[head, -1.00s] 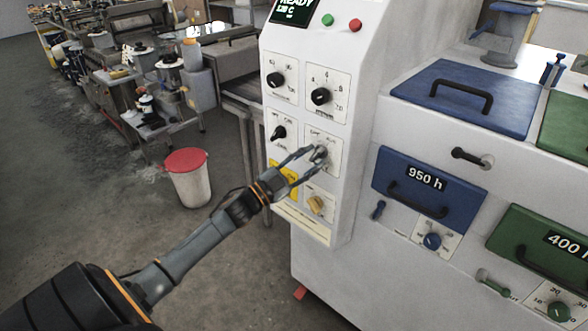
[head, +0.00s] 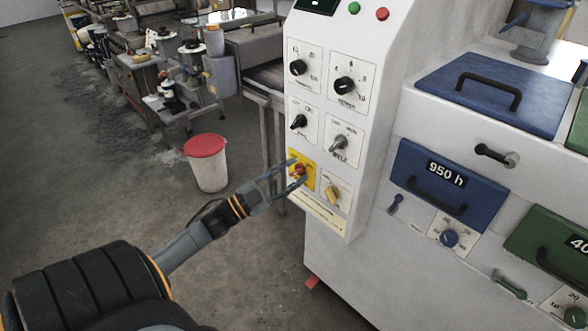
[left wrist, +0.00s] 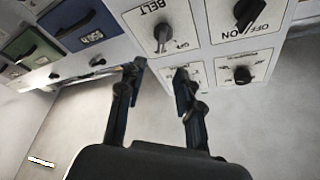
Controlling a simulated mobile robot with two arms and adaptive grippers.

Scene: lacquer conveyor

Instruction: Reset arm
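My left gripper (head: 298,172) reaches in from the left to the lower part of the white control panel (head: 377,60). Its two fingers are apart with nothing held between them, also in the left wrist view (left wrist: 158,74). In the head view the fingertips overlap the yellow plate with a red knob (head: 298,170); whether they touch it I cannot tell. The grey belt knob (head: 338,144) is up and right of the fingers, clear of them. It shows in the left wrist view (left wrist: 162,36) above the fingertips. My right gripper is not in view.
Other black knobs (head: 344,85) and a yellowish knob (head: 333,194) are on the panel. Blue drawer (head: 432,187) and green drawer (head: 548,245) are on the machine at right. A red-lidded white bin (head: 207,165) stands on the floor. Open floor lies at left.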

